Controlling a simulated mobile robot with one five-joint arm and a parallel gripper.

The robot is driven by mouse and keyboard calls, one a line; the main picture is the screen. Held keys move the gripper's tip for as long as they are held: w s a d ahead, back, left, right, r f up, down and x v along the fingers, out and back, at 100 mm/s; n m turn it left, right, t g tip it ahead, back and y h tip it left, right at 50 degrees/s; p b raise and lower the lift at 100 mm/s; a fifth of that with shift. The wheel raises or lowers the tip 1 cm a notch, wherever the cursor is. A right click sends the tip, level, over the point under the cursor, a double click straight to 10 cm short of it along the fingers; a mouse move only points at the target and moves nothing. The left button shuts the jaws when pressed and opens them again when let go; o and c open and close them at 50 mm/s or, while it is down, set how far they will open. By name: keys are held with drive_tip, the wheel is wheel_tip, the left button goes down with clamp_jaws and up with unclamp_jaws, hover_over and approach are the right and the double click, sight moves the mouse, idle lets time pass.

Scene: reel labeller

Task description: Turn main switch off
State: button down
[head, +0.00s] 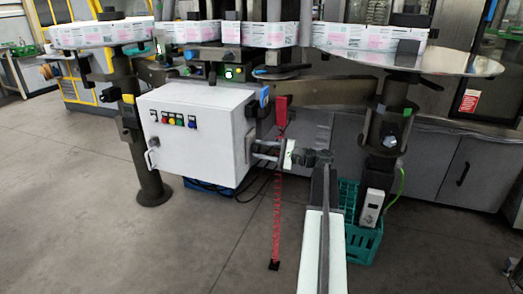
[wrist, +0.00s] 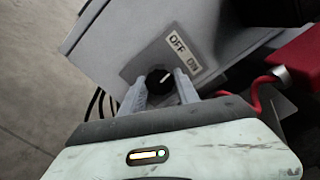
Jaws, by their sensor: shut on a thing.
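The main switch (wrist: 157,76) is a round black knob with a light mark on a grey plate (wrist: 134,69) lettered OFF and ON. The plate is on the side of the white control cabinet (head: 190,135). The mark slants to the upper right; I cannot tell which word it points at. My gripper (wrist: 160,80) has one finger on each side of the knob and is shut on it. In the head view my gripper (head: 262,151) reaches the cabinet's right side, and the switch is hidden there.
The cabinet front has several coloured buttons (head: 178,121) and a handle. A red cable (wrist: 255,97) and a red part (wrist: 300,58) lie close right of my gripper. A teal crate (head: 362,243) stands on the floor at right. Open floor (head: 90,245) lies to the left.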

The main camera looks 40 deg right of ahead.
drive_tip(key=n, duration=0.4)
drive_tip(key=shift+n, duration=1.8)
drive_tip(key=c, duration=0.9)
unclamp_jaws()
drive_tip(key=v, duration=0.7)
drive_tip(key=shift+s+d, duration=0.25)
drive_tip(key=shift+s, duration=0.1)
